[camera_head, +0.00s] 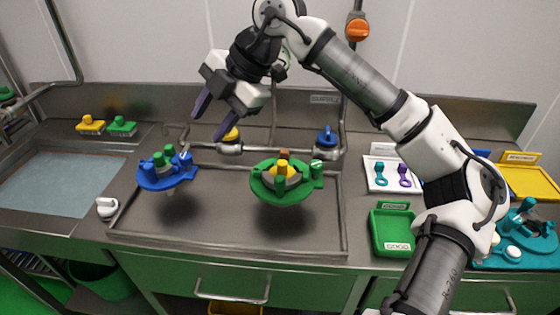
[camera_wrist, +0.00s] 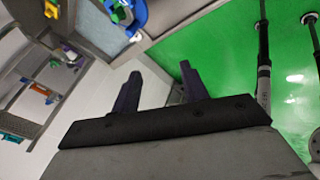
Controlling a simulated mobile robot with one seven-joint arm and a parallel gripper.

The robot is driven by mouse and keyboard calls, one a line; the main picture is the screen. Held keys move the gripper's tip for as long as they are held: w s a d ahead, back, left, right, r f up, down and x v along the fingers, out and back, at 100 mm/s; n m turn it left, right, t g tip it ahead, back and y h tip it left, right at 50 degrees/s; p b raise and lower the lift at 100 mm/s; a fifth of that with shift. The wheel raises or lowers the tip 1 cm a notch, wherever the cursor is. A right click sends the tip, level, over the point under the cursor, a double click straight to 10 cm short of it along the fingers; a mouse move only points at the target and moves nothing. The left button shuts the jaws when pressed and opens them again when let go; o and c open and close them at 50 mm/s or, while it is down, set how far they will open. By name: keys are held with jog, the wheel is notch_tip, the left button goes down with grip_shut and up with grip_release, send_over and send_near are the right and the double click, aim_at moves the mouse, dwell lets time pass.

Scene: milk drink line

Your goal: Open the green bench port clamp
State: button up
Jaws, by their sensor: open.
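A green round fitting (camera_head: 268,192) sits over the right part of the recessed bench tray, with yellow and brown pieces on top. A small green and white clamp-like part (camera_head: 317,167) sticks out at its right side; I cannot tell whether it is open or shut. A similar blue fitting (camera_head: 150,180) stands to the left with its own side part. My gripper (camera_head: 211,117) is raised above the back of the bench, left of the green fitting and apart from it. Its dark fingers are spread and empty, as the wrist view (camera_wrist: 158,75) also shows.
Valves with a yellow knob (camera_head: 231,134) and a blue knob (camera_head: 326,136) stand along the back pipe. A green tray (camera_head: 380,238), a white tray (camera_head: 370,163) and a yellow tray (camera_head: 545,182) lie to the right. A water-filled sink (camera_head: 60,180) is at left.

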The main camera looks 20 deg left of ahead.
aim_at(280, 178)
jog(key=w+d+f+m+t+h, duration=0.3)
jog(key=w+d+m+h, duration=0.25)
jog(key=d, duration=0.55)
jog(key=shift+n+h, duration=0.25)
jog(key=shift+h, duration=0.2)
jog(key=f+p, duration=0.1)
jog(key=f, duration=0.3)
jog(key=f+p, duration=0.1)
jog(key=f, duration=0.3)
jog(key=f+p, duration=0.1)
jog(key=f, duration=0.4)
jog(key=shift+w+a+f, duration=0.1)
jog(key=shift+w+a, duration=0.15)
jog(key=shift+a, duration=0.1)
jog(key=shift+c, duration=0.2)
grip_shut()
